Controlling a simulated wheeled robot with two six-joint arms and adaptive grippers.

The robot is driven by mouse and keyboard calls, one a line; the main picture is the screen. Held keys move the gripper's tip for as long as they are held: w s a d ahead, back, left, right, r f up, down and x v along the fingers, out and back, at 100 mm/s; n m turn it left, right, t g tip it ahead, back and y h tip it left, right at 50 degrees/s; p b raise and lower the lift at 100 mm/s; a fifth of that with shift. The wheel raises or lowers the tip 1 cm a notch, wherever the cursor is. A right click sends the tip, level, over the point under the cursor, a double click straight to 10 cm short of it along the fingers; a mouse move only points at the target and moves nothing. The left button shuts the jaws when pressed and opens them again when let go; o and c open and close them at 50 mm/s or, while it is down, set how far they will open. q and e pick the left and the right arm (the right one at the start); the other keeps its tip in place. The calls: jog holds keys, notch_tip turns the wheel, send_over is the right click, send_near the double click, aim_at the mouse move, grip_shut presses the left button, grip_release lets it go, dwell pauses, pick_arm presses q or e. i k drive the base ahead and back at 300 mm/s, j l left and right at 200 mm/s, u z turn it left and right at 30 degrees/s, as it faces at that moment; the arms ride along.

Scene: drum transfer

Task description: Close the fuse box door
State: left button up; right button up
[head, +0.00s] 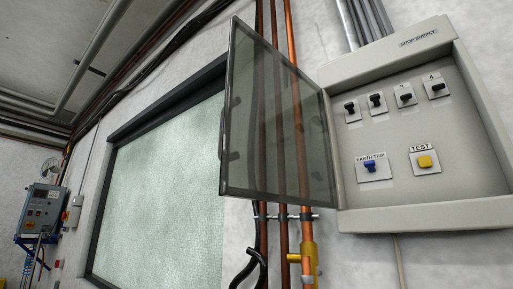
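The fuse box (440,203) is a pale grey cabinet on the wall at the right, labelled SHOP SUPPLY. Its door (262,120) is a dark see-through panel, hinged on the box's left side and swung wide open to the left. Inside are several black switches (377,101), a blue EARTH TRIP switch (370,165) and a yellow TEST button (425,161). Neither of my grippers shows in the head view.
Copper pipes (296,100) run down the wall behind the door, with a yellow fitting (308,262) below. A frosted window (160,190) with a dark frame is at the left. A grey control unit (42,208) hangs at the far left.

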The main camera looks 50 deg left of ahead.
aim_at(274, 145)
jog(key=k+j, duration=0.1)
jog(key=j, duration=0.3)
jog(key=k+j, duration=0.1)
jog(key=j, duration=0.3)
jog(key=k+j, duration=0.1)
jog(key=j, duration=0.3)
jog(key=k+j, duration=0.1)
jog(key=j, duration=0.3)
